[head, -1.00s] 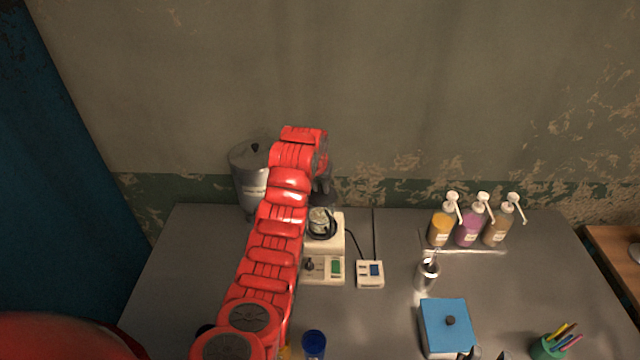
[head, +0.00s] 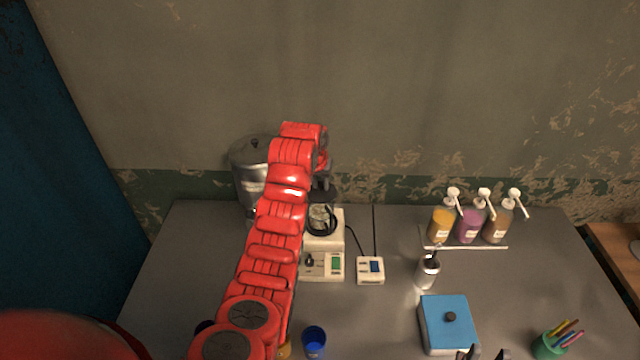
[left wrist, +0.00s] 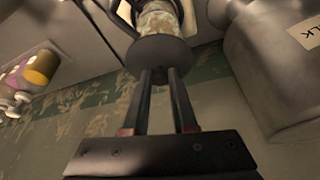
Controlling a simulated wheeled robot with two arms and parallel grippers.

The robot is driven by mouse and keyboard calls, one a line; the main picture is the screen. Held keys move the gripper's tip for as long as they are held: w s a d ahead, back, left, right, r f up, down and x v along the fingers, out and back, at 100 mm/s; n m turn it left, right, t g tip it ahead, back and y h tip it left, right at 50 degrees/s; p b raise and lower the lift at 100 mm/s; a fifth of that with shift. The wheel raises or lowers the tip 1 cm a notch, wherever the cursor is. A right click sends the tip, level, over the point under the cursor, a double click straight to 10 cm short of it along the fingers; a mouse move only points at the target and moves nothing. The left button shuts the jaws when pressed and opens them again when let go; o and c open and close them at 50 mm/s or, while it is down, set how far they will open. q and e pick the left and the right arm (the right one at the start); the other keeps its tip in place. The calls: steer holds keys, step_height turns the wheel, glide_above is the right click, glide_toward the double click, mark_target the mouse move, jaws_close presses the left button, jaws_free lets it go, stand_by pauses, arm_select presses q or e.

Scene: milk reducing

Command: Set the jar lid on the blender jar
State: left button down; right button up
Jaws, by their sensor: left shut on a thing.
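The blender jar (head: 318,214), clear with a dark ring or handle around it, stands upright on a cream base. My left gripper (head: 322,181) is above it, partly hidden by my red arm. In the left wrist view my left gripper (left wrist: 160,75) is shut on the dark round jar lid (left wrist: 160,50). The lid lies in line with the blender jar (left wrist: 160,18) and overlaps its near end in that picture. I cannot tell whether lid and jar touch. My right gripper (head: 485,354) shows only its two dark fingertips at the bottom edge, apart and empty.
A big metal milk can (head: 246,160) stands left of the blender. A small control box (head: 370,270) sits right of it. Pump bottles (head: 470,222), a metal cup (head: 428,270), a blue box (head: 447,326), a blue cup (head: 314,342) and a pen holder (head: 548,346) stand around the table.

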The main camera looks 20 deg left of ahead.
arm_select(q)
steer(key=shift+b, duration=0.45)
stand_by(0.3)
steer(key=shift+c, duration=0.8)
jaws_free()
steer(key=shift+r+b, duration=0.7)
steer(key=shift+r, duration=2.35)
